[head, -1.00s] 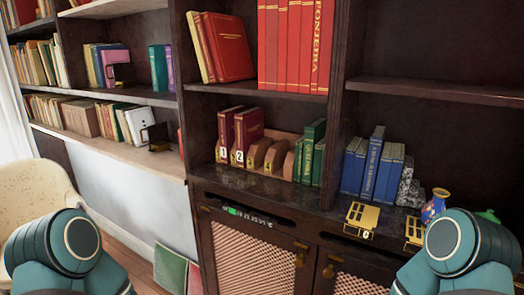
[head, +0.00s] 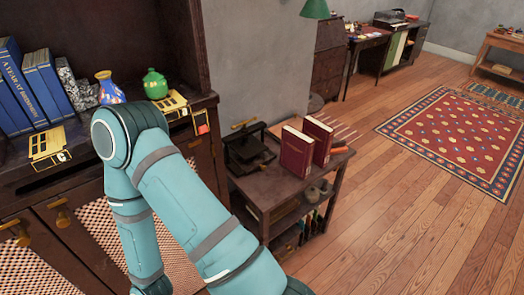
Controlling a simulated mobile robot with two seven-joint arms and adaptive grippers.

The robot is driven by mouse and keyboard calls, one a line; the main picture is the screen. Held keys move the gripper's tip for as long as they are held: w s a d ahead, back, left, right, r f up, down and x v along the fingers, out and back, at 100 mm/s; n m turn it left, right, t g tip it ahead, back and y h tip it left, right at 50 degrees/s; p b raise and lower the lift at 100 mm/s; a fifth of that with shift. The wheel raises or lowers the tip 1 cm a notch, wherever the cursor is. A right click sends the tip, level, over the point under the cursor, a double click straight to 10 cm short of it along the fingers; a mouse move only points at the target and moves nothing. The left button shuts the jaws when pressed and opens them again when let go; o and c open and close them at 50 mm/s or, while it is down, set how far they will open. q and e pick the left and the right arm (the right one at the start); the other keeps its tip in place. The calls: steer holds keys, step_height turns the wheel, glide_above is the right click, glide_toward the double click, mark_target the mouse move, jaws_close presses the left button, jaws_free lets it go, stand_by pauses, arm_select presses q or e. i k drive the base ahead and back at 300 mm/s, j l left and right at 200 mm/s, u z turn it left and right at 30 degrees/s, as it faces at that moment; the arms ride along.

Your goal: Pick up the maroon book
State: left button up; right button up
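Two upright books stand on a small dark side table (head: 277,183) in the head view. The nearer maroon book (head: 296,152) has a small gold mark on its cover. The other book (head: 318,138), also maroon to red, stands just behind it to the right. Neither book is touched by my arm. One of my teal arms rises from the bottom at the left of the table, but its gripper is not in view. My other gripper is also out of view.
A dark press-like device (head: 248,148) stands left of the books. At far left, a shelf holds blue books (head: 30,85), a blue vase (head: 109,88) and a green pot (head: 154,84). Wooden floor (head: 390,220) and a red rug (head: 455,135) lie open to the right.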

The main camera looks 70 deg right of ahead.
mark_target(297, 148)
steer(key=z, duration=2.85)
